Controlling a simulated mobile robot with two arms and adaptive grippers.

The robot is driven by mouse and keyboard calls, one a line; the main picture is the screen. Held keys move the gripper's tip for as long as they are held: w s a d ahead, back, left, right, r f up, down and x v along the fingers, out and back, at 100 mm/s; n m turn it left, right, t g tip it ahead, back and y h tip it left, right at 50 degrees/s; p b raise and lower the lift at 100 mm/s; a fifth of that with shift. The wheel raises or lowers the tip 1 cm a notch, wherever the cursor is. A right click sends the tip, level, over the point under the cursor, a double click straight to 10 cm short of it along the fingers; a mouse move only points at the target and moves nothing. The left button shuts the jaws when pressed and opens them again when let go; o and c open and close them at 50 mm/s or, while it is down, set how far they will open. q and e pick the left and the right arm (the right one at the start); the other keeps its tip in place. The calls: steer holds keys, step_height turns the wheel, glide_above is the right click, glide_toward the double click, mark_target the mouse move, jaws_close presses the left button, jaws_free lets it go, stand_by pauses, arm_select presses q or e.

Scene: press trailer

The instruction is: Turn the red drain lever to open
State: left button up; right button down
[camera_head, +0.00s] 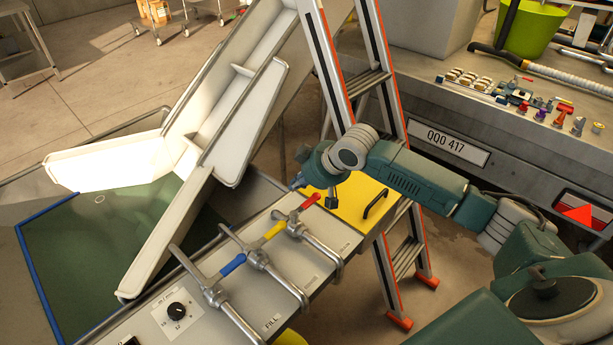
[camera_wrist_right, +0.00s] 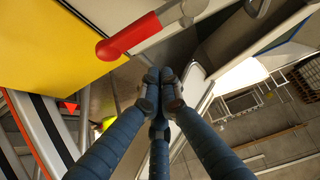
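The red drain lever (camera_head: 309,201) is the farthest of three coloured handles on pipes along the grey panel. It sits next to the yellow plate. In the right wrist view the red lever (camera_wrist_right: 128,37) shows at the top, with its rounded end towards the lower left. My right gripper (camera_head: 331,200) hangs just to the right of the lever's end. In the wrist view my right gripper (camera_wrist_right: 161,88) has its fingertips drawn together with nothing between them. It looks apart from the lever, which lies above the fingertips in that picture. My left gripper is not in view.
A yellow handle (camera_head: 274,231) and a blue handle (camera_head: 233,265) are on the neighbouring pipes. The yellow plate (camera_head: 352,205) carries a black grip (camera_head: 375,204). A stepladder (camera_head: 335,75) stands close behind my right arm. A white chute (camera_head: 215,130) slopes over the tank at left.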

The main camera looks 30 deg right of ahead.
mark_target(305, 206)
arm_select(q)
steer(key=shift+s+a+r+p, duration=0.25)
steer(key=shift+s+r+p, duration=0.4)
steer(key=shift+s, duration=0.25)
arm_select(e)
steer(key=s, duration=0.2)
steer(key=s+d, duration=0.1)
steer(key=shift+f, duration=0.4)
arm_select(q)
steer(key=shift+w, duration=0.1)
arm_select(e)
steer(key=shift+s, duration=0.1)
